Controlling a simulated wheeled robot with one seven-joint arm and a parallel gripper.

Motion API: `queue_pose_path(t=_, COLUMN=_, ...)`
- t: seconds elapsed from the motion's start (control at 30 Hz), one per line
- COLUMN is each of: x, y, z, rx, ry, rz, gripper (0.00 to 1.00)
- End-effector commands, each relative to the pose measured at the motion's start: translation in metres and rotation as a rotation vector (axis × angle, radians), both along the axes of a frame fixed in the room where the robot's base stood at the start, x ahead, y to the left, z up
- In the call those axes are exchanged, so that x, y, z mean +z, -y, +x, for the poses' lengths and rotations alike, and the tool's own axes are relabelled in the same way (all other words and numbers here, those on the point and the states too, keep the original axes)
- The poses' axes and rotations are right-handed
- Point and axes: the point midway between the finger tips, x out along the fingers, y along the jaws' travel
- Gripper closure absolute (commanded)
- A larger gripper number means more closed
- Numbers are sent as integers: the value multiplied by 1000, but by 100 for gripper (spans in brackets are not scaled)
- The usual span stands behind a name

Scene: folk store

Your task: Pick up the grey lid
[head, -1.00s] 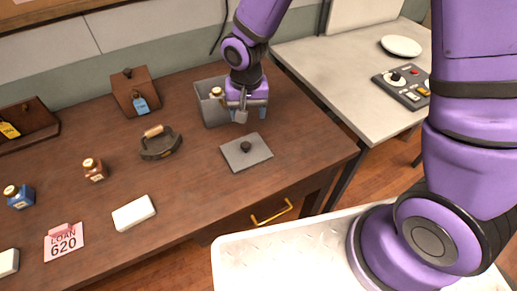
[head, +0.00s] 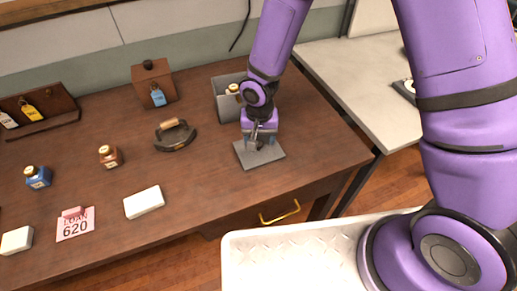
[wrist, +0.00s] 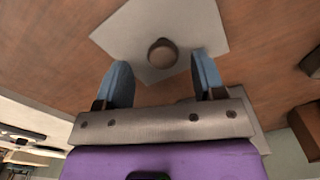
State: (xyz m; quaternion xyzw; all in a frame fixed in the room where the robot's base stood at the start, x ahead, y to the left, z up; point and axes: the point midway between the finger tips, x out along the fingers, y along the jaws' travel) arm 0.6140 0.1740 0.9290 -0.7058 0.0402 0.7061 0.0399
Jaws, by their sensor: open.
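The grey lid (head: 270,158) is a flat square plate lying on the brown desk, in front of the grey box. Its dark round knob shows in the wrist view (wrist: 162,52), while in the head view my gripper largely hides it. My gripper (head: 255,146) is above the lid, pointing down. In the wrist view its two blue fingers (wrist: 162,75) are apart, with the knob just beyond and between their tips. Nothing is held between them.
The open grey box (head: 224,100) stands right behind the lid, with a small bottle (head: 233,89) at it. A flat iron (head: 175,135), a brown box with a blue tag (head: 153,85), small bottles (head: 110,156) and a white block (head: 144,202) are to the left. The desk's front edge is near.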

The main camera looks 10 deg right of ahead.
Motion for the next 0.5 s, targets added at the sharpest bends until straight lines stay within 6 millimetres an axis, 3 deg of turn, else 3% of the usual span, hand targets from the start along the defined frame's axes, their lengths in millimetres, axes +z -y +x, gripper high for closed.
queue_pose_path(t=0.23, x=-29, y=-3, z=1, rx=1, ry=0, rz=0, gripper=37)
queue_pose_path(t=0.5, x=-33, y=-3, z=2, rx=0, ry=1, rz=0, gripper=37)
